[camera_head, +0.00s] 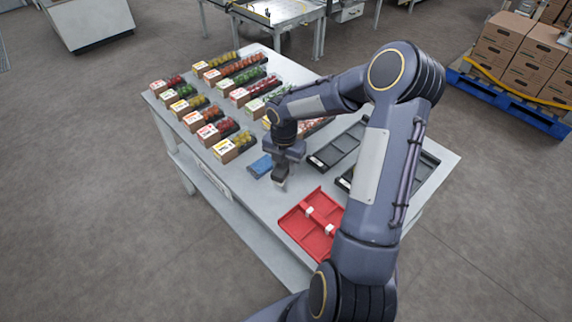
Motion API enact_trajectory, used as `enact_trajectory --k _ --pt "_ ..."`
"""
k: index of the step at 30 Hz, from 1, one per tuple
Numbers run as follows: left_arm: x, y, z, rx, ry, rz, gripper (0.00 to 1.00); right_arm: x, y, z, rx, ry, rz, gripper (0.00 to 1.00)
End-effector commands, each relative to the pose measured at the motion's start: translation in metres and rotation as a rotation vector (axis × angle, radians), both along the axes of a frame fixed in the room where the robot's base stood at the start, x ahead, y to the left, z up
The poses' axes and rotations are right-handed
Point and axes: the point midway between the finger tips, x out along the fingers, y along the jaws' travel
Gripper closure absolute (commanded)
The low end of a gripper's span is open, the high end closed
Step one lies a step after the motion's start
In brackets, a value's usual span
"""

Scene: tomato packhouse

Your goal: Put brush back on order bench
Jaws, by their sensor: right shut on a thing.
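My right gripper (281,178) points down over the middle of the grey bench (228,188), low near its surface. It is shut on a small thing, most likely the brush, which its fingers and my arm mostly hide. I cannot tell whether that thing touches the bench top. A blue, cloth-like item (259,166) lies on the bench just left of the gripper. My left gripper is not in view.
Boxed produce (225,150) stands in rows on the bench's far left part. A red divided tray (300,228) lies at the near side, and black trays (335,149) lie to the right, partly behind my arm. Cartons (505,38) stand on a blue pallet at the right.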

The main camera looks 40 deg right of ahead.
Motion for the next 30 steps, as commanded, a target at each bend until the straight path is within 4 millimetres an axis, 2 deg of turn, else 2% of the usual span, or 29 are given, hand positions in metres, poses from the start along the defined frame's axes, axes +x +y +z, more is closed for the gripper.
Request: enact_trajectory --k 4,11,24,30 --pt "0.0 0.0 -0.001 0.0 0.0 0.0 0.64 -0.001 -0.006 0.0 -0.002 0.0 0.063 0.82" --pt "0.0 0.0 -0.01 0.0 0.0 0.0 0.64 -0.001 -0.006 -0.01 -0.002 0.0 0.071 0.82" --pt "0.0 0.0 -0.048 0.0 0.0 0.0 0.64 -0.001 -0.005 -0.052 -0.001 0.0 0.07 0.82" --pt "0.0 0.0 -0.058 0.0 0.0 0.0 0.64 -0.002 -0.005 -0.071 -0.002 0.001 0.07 0.82"
